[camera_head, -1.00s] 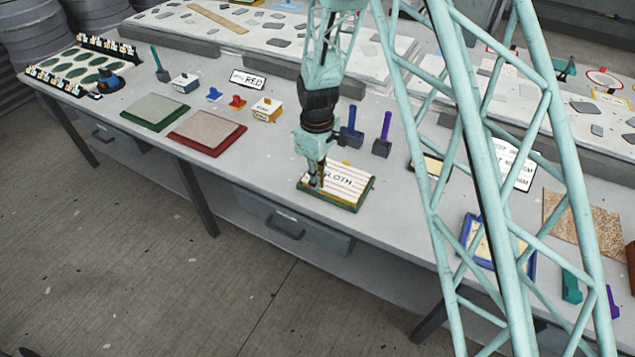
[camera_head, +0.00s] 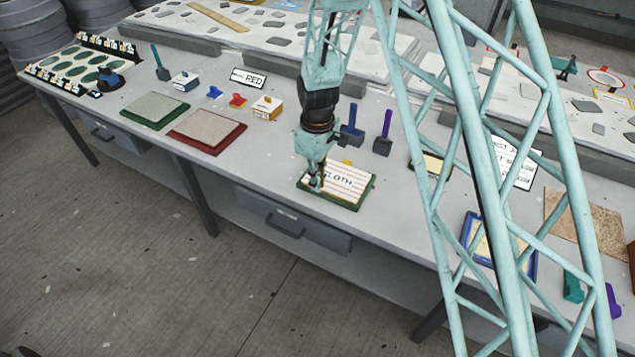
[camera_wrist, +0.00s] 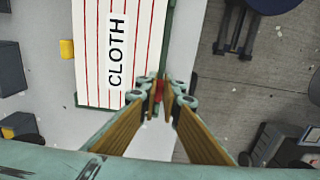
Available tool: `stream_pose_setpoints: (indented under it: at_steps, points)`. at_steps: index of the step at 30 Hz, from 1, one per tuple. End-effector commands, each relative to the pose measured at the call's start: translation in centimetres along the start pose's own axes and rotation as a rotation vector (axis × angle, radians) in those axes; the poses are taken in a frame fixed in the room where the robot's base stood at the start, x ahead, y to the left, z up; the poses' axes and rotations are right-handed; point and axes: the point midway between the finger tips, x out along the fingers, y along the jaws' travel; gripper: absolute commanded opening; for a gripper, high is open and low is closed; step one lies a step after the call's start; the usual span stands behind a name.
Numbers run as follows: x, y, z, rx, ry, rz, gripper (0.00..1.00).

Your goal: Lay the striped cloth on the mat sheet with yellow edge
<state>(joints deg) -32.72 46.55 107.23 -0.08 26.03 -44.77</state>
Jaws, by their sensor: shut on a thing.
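The striped cloth (camera_head: 350,183), white with thin red lines and the word CLOTH, lies flat in a green-edged tray (camera_head: 352,208) near the table's front edge. It fills much of the upper left of the wrist view (camera_wrist: 92,55). My gripper (camera_head: 317,187) points down at the cloth's left end. In the wrist view its fingers (camera_wrist: 158,90) are closed together at the tray's end, with a small red bit between the tips. The contact itself is mostly hidden.
A red-edged mat (camera_head: 207,132) and a green-edged mat (camera_head: 154,112) lie left of the cloth. Blue and purple handled tools (camera_head: 383,135) stand behind it. My lattice column covers part of the right side, near a blue-edged tray (camera_head: 470,232).

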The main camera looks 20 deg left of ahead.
Motion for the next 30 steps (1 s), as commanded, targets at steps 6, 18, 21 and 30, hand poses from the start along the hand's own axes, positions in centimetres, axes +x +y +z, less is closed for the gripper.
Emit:
stream_pose_setpoints:
  at_steps: [6, 18, 21, 30]
  points:
    - [0.46, -0.02, 0.01, 0.0, 0.0, 0.0, 0.0]
    - [0.9, -0.02, 0.01, 0.0, 0.0, 0.0, 0.0]
    - [0.89, -0.02, 0.01, 0.0, 0.0, 0.0, 0.0]
    - [0.91, -0.01, 0.0, 0.0, 0.0, 0.0, 0.0]
